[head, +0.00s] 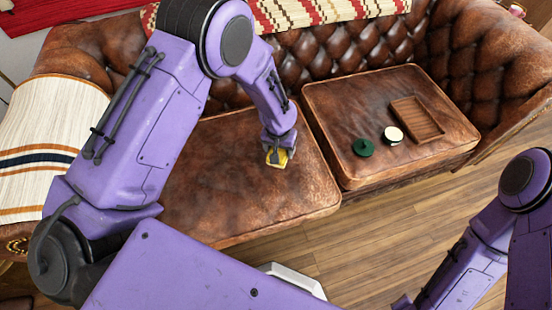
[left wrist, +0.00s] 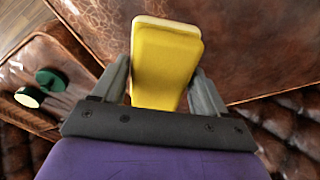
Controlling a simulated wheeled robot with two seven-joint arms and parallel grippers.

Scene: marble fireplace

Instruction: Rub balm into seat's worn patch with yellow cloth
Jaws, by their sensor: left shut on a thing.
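My left gripper (head: 277,158) is shut on the yellow cloth (left wrist: 165,65), which looks like a thick folded pad between the two fingers in the left wrist view. The cloth is down at the left seat cushion (head: 240,210) of the brown leather sofa, near its right side. I cannot tell if it touches the leather. The cushion has a mottled, lighter worn surface; the patch's exact edges are unclear. An open round tin with pale contents (head: 392,134) and a dark green lid (head: 363,147) sit on the right cushion (head: 340,100). My right gripper is not visible; only my right arm shows.
A wooden tray (head: 417,120) lies on the right cushion beside the tin. A striped cream throw (head: 45,140) covers the left armrest, and a patterned red and cream blanket (head: 300,12) hangs over the backrest. Wooden floor (head: 390,240) is clear in front.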

